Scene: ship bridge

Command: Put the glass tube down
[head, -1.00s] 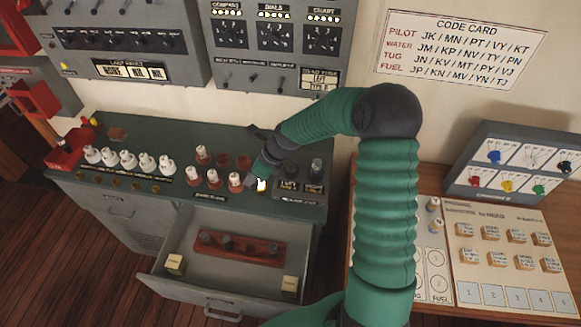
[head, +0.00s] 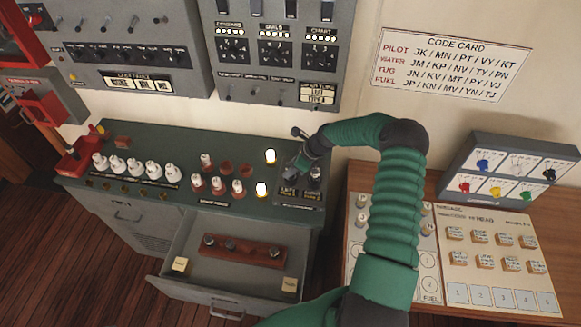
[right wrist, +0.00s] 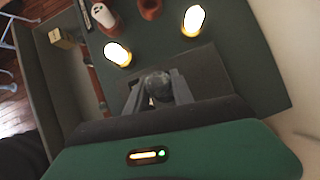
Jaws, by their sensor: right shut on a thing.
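My right gripper (head: 297,168) is low over a small labelled panel at the right end of the green counter (head: 225,160). In the right wrist view its fingers are shut on a dark, round-topped piece (right wrist: 158,85), which may be the glass tube. I cannot tell whether its lower end sits in the panel. A similar dark piece (head: 315,174) stands just to the right. Two glowing white tubes stand upright to the left, one farther back (head: 270,156) and one nearer (head: 261,189). My left gripper is not in view.
White-topped pieces (head: 130,166) and red-brown sockets (head: 226,168) line the counter. Below, an open drawer (head: 215,307) holds a brown rack (head: 262,256) with dark pieces. A grey switch panel (head: 280,95) hangs behind. A wooden desk with a board (head: 500,280) is at right.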

